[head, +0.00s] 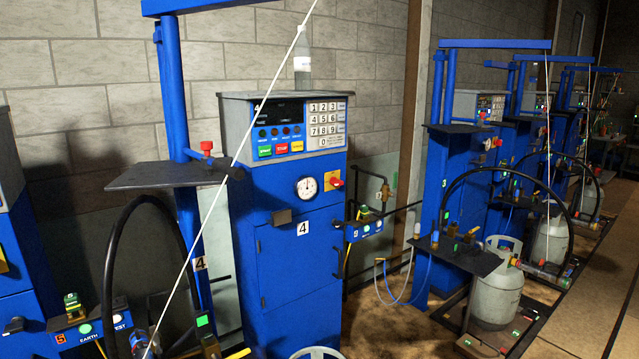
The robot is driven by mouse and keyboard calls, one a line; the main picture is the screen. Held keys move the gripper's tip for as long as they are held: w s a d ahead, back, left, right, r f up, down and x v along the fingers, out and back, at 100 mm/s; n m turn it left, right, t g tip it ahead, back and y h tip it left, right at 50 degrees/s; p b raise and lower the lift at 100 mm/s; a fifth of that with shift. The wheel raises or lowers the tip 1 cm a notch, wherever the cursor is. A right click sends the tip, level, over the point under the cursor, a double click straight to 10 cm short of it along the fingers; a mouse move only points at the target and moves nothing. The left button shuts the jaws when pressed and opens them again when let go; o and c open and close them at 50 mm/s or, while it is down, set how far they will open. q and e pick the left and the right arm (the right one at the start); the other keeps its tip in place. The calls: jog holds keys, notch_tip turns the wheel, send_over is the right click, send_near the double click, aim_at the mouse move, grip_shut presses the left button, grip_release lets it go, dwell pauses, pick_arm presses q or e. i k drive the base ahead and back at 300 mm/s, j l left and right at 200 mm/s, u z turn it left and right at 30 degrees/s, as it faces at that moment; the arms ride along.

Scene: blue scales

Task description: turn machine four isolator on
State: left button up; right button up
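Machine four (290,265) is the blue cabinet in the middle, with a "4" label (303,229) on its front. A red knob on a yellow plate (336,182), which looks like an isolator switch, sits on the front at upper right, beside a round gauge (307,188). Its exact setting is too small to tell. Above it is a grey control head (284,125) with a dark display, coloured buttons and a number keypad. Neither of my grippers is in view.
A clear bottle (302,60) stands on the control head. A thin white line (265,105) crosses before the machine. A dark shelf (165,175) and black hose (112,240) are at left. More blue machines and a grey gas cylinder (497,290) stand right. Brown floor (400,325) lies between.

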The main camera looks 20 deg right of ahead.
aim_at(333, 181)
jog(key=z, duration=0.7)
jog(key=i+l, duration=0.25)
jog(key=l, duration=0.15)
jog(key=i+l, duration=0.25)
jog(key=l, duration=0.2)
jog(key=i+l+u, duration=0.1)
jog(key=i+l, duration=0.45)
jog(key=l, duration=0.25)
